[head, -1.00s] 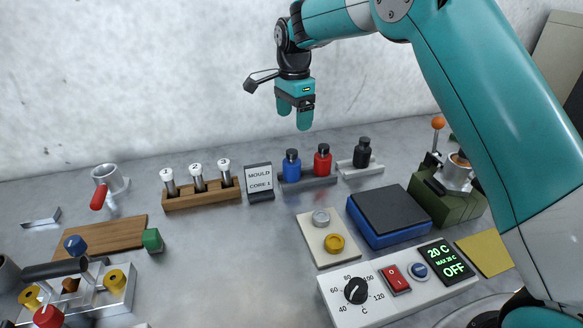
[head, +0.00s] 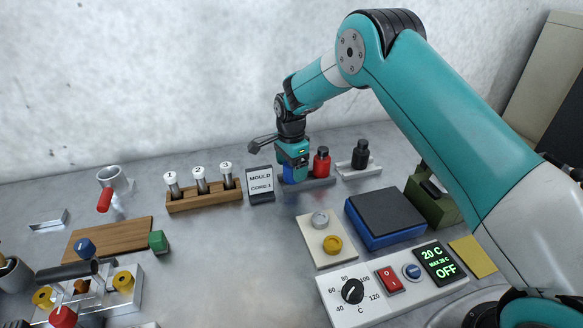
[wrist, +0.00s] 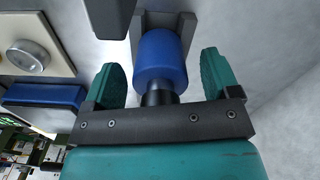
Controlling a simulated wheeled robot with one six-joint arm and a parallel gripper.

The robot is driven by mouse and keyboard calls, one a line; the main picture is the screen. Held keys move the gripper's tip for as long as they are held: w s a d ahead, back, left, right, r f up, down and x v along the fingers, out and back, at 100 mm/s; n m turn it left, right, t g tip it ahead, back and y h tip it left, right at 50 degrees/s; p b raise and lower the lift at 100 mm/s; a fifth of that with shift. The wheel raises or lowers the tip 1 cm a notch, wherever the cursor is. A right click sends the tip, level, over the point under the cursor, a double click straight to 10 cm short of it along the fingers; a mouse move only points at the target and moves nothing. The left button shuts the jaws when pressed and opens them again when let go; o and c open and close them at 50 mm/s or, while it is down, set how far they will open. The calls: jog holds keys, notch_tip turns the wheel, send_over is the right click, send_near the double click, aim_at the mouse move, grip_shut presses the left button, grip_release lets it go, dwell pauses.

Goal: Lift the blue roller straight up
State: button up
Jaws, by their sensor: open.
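The blue roller (wrist: 161,60) is a blue cylinder with a black neck, seen between my fingers in the wrist view. It sits in a grey holder (wrist: 187,24). My gripper (wrist: 160,85) is open, with one teal finger on each side of the roller and a visible gap on both sides. In the head view my gripper (head: 292,172) is down at the holder and hides most of the blue roller; a little blue (head: 288,176) shows beside the fingers.
A red roller (head: 321,162) stands just right of my gripper, and a black one (head: 361,154) beyond it. The mould sign (head: 261,181) stands close on the left. The blue block with a dark top (head: 385,217) lies in front. The wall is behind.

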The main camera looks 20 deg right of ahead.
jog(key=c, duration=1.2)
jog(key=shift+r, duration=0.1)
